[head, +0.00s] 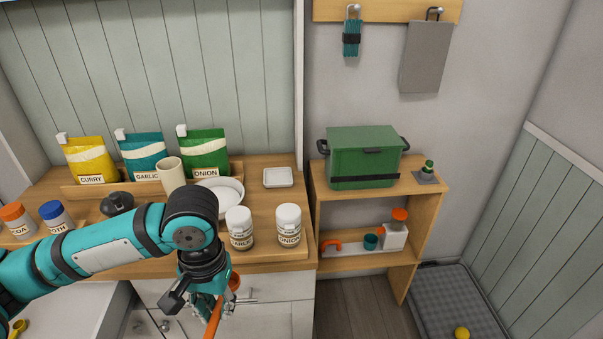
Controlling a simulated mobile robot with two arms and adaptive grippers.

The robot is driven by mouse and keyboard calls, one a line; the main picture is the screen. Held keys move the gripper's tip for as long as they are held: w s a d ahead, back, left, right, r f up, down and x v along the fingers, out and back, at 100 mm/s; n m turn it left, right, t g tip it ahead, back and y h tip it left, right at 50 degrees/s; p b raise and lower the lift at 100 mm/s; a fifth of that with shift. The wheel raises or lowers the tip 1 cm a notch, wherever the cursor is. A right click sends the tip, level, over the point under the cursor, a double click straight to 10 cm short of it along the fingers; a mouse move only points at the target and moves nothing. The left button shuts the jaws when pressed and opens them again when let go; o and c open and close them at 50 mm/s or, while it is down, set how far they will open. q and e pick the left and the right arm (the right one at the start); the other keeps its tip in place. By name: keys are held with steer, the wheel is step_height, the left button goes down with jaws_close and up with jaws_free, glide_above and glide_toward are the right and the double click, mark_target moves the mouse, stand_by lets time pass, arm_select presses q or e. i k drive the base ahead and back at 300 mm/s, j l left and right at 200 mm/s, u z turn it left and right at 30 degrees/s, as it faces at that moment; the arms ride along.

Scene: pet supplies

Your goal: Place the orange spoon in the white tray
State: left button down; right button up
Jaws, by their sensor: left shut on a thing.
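The orange spoon (213,319) is in my left gripper (224,302), which is shut on it in front of the counter's drawers. The spoon hangs tilted, its lower end running down toward the bottom edge; part of it is hidden by the fingers. A small square white tray (278,178) lies on the counter top, up and to the right of the gripper, and looks empty. The gripper is apart from the tray. My right gripper is not in view.
Two white jars (289,226) stand on the counter between gripper and tray. A white plate (222,190), a beige cup (171,175) and labelled bags (204,152) are left of the tray. A green box (363,155) tops the shelf unit on the right.

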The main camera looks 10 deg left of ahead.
mark_target(269, 183)
steer(key=i+l+z, duration=0.15)
steer(key=z, duration=0.3)
steer(key=i+l+z, duration=0.15)
steer(key=z, duration=0.35)
steer(key=i+j+u, duration=0.1)
steer(key=i+u, duration=0.75)
steer(key=i+l+u, duration=0.2)
steer(key=u, duration=0.2)
steer(key=i, duration=0.1)
